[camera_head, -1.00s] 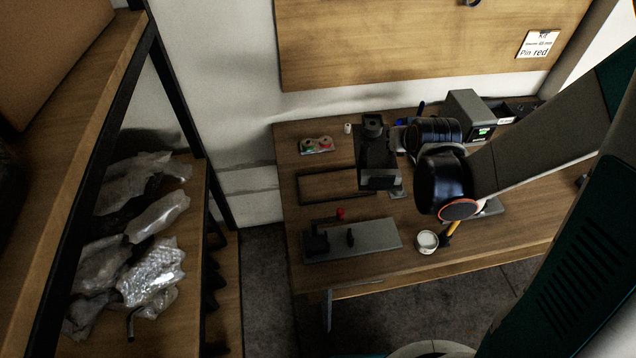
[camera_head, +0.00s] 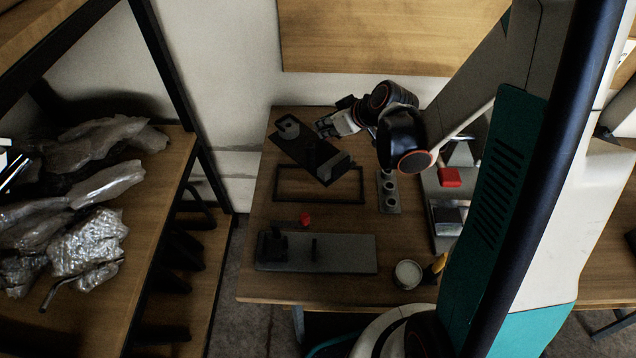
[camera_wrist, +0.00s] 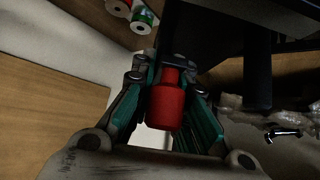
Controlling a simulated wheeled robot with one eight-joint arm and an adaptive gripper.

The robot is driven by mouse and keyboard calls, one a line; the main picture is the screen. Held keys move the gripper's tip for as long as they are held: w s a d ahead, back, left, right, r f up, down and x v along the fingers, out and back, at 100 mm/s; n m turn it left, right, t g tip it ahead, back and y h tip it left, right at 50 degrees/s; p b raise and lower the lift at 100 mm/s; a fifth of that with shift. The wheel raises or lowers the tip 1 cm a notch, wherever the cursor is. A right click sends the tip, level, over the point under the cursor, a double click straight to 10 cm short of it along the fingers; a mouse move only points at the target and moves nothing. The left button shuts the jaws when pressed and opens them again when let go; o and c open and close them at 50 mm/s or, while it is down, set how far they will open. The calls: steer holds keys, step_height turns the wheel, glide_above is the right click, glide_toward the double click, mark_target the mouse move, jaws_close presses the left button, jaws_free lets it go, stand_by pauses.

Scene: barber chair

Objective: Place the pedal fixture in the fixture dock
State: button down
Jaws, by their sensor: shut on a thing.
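The dark pedal fixture (camera_head: 300,148), a long plate with upright parts, is held at a diagonal at the back left of the table. It overlaps the back of a thin black rectangular frame, which looks like the fixture dock (camera_head: 318,202). Whether it touches the frame or the table I cannot tell. My gripper (camera_head: 333,124) reaches in from the right to the fixture. In the wrist view my green fingers (camera_wrist: 168,108) close around a red cylindrical piece (camera_wrist: 168,98), which seems joined to the dark fixture. The contact is hidden in the head view.
A grey plate with black uprights (camera_head: 345,253) lies in front of the frame, with a small red part (camera_head: 305,219) behind it. A holed block (camera_head: 388,192) stands to the right, and a round white-topped tin (camera_head: 407,274) near the front edge. A shelf with plastic bags (camera_head: 100,245) is at left.

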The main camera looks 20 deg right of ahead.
mark_target(326, 155)
steer(key=r+n+g+y, duration=0.1)
steer(key=r+n, duration=0.2)
steer(key=r+n+g+y, duration=0.2)
steer(key=r+n, duration=0.1)
steer(key=r+n+g+y, duration=0.1)
steer(key=r+n+g, duration=0.1)
steer(key=shift+s+a+r+n+p, duration=0.2)
steer(key=shift+r+n+p, duration=0.1)
steer(key=shift+r+n, duration=0.1)
step_height(326, 155, down, 20)
steer(key=b, duration=0.6)
steer(key=shift+r, duration=0.15)
steer(key=c, duration=1.6)
jaws_free()
steer(key=p+v, duration=0.3)
steer(key=v, duration=0.9)
steer(key=shift+d+p, duration=0.2)
steer(key=shift+p, duration=0.1)
